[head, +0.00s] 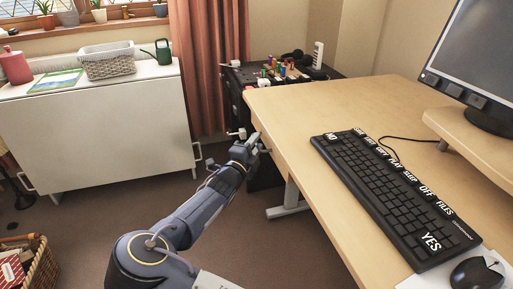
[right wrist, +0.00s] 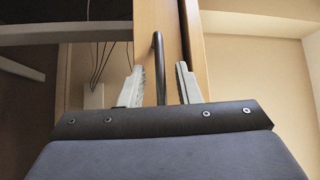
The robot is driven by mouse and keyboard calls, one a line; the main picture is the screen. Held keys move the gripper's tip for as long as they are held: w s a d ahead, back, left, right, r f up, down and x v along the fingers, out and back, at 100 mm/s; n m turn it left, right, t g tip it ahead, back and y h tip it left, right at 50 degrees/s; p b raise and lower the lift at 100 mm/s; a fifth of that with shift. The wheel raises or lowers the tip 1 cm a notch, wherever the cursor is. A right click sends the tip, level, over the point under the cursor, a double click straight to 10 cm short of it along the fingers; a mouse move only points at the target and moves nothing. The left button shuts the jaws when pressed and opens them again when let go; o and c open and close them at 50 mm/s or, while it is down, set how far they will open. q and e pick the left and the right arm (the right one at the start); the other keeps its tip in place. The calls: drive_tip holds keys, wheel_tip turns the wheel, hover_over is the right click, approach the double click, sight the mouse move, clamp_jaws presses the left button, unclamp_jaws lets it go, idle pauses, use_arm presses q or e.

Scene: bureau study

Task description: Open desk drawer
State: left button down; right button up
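The light wooden desk (head: 290,108) fills the right side of the head view. In the right wrist view a wooden drawer front (right wrist: 178,35) stands close ahead, with a dark bar handle (right wrist: 159,75) on it. My right gripper (head: 262,145) is at the desk's left edge, just under the top. In the right wrist view the right gripper (right wrist: 161,84) is open, its two pale fingers either side of the handle with gaps visible. The drawer's face and handle are hidden in the head view. My left gripper is not in view.
A keyboard (head: 390,195), mouse (head: 477,274) and monitor (head: 475,60) are on the desk. A dark cabinet (head: 285,72) with small items stands behind its far end. A white cabinet (head: 100,120) is at the left. Carpet between is clear; a basket (head: 42,268) sits lower left.

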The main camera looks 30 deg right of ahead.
drive_tip(key=shift+w+d, duration=0.15)
drive_tip(key=shift+d, duration=0.1)
clamp_jaws()
drive_tip(key=shift+a, duration=0.1)
